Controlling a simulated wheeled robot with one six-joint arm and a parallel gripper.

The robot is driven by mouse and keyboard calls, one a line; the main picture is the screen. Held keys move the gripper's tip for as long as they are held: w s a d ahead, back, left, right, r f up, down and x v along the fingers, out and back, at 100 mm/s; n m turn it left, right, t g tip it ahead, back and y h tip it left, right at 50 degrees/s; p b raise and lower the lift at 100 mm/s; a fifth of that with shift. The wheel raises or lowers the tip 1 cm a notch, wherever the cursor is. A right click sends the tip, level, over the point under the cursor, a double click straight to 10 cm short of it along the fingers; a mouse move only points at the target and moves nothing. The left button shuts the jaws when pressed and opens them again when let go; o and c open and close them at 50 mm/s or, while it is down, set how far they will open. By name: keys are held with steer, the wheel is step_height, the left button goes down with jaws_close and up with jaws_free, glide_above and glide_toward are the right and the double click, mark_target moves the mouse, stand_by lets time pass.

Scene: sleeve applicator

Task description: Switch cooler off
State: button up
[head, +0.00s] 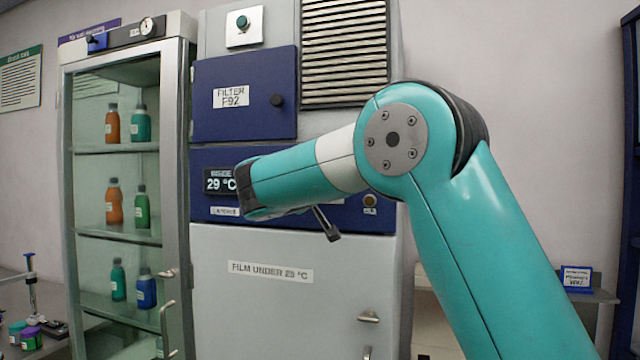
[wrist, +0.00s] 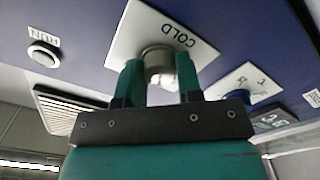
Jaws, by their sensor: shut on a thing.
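The cooler is a tall grey unit with a dark blue control panel (head: 300,218) in the head view. In the wrist view, my gripper (wrist: 159,72) is shut on a round metal knob (wrist: 156,55) on a white plate marked COLD (wrist: 180,32). One finger is on each side of the knob. A smaller white plate (wrist: 232,82), apparently marked with 1 and another sign, is on the panel to the right. A round button (wrist: 43,54) marked RUN is to the left. My arm hides the knob and gripper in the head view.
The display (head: 220,181) reads 29 °C, above a door labelled FILM UNDER 29 °C (head: 270,271). A blue filter door (head: 240,115) and a louvred vent (head: 343,50) are above the panel. A glass cabinet (head: 120,190) with bottles stands at left.

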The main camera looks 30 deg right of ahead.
steer(key=shift+f+n+p, duration=0.15)
steer(key=shift+n+p, duration=0.5)
steer(key=shift+n, duration=0.85)
steer(key=o, duration=0.9)
steer(key=shift+a, duration=0.1)
